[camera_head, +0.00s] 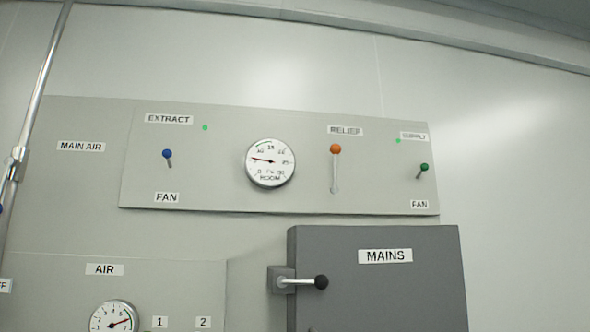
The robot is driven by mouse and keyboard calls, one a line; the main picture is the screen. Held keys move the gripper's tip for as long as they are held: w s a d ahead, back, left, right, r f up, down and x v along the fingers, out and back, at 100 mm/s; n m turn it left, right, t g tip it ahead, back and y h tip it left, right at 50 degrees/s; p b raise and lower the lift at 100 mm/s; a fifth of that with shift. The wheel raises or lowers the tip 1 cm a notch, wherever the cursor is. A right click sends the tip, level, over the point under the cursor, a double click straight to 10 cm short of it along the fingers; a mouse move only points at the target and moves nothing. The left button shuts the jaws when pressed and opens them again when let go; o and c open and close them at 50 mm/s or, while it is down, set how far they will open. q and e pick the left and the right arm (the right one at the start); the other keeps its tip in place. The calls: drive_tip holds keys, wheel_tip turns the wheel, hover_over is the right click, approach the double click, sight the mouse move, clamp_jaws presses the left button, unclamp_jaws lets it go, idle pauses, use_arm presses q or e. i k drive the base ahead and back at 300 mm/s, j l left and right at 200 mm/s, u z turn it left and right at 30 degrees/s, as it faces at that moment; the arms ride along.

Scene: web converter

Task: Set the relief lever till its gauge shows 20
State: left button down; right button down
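Neither of my grippers is in view.
A blue-knobbed fan lever (167,154) is at the panel's left, a green-knobbed one (424,168) at its right. Below, a dark grey MAINS box (400,290) with a black-knobbed handle (320,282) stands out. An AIR gauge (113,318) is lower left; a metal pipe (40,90) rises at left.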

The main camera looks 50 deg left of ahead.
sight(336, 149)
drive_tip(key=u, duration=1.35)
